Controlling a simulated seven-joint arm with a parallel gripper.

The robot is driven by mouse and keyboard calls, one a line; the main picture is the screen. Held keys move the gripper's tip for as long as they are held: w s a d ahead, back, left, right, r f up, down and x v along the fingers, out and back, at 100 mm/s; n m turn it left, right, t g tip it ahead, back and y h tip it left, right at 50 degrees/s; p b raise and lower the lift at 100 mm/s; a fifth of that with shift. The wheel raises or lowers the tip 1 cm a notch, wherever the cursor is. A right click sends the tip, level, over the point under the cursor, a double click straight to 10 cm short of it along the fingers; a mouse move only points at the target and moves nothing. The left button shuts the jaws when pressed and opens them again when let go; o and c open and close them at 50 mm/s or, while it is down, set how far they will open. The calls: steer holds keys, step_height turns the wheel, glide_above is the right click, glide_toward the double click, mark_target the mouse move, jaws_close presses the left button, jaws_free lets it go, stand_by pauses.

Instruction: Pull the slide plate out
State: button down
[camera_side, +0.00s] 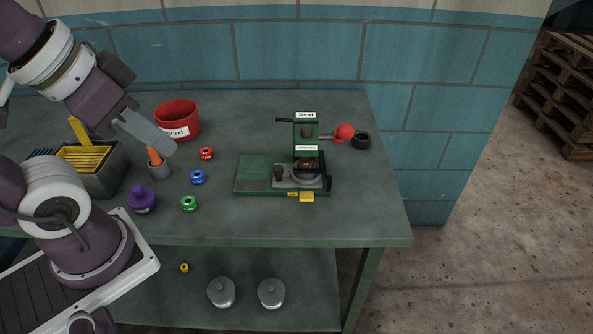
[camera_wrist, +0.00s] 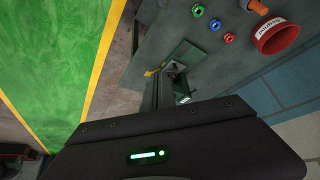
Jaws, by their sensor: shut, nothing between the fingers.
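A green bench device (camera_side: 256,170) stands on the table right of centre. It has a green post, a dark round drum (camera_side: 307,165) and a grey plate (camera_side: 290,183) with a black knob (camera_side: 279,172). A yellow tab (camera_side: 306,197) sticks out at its front edge; I cannot tell which part is the slide plate. My gripper (camera_side: 169,149) is shut and empty, high on the left and well apart from the device. In the wrist view the device's green base (camera_wrist: 182,51) shows beyond my fingers, which hide part of it.
A red pot (camera_side: 178,121), a cup with an orange item (camera_side: 159,168), a purple container (camera_side: 142,199), a bin with yellow pieces (camera_side: 103,181) and red (camera_side: 206,153), blue (camera_side: 198,177) and green rings (camera_side: 189,203) stand left. A red ball (camera_side: 345,131) juts right from the device. The right front table is clear.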

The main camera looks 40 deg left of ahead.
steer(key=c, duration=1.9)
jaws_free()
steer(key=shift+c, duration=0.2)
steer(key=o, duration=0.7)
steer(key=shift+g, duration=0.6)
steer(key=w, duration=0.5)
steer(key=shift+a+r, duration=0.2)
steer(key=g, duration=0.4)
glide_above(278, 167)
step_height(278, 167, down, 15)
steer(key=shift+s+d+r, duration=0.1)
step_height(278, 167, down, 7)
steer(key=shift+r, duration=0.1)
steer(key=shift+f, duration=0.45)
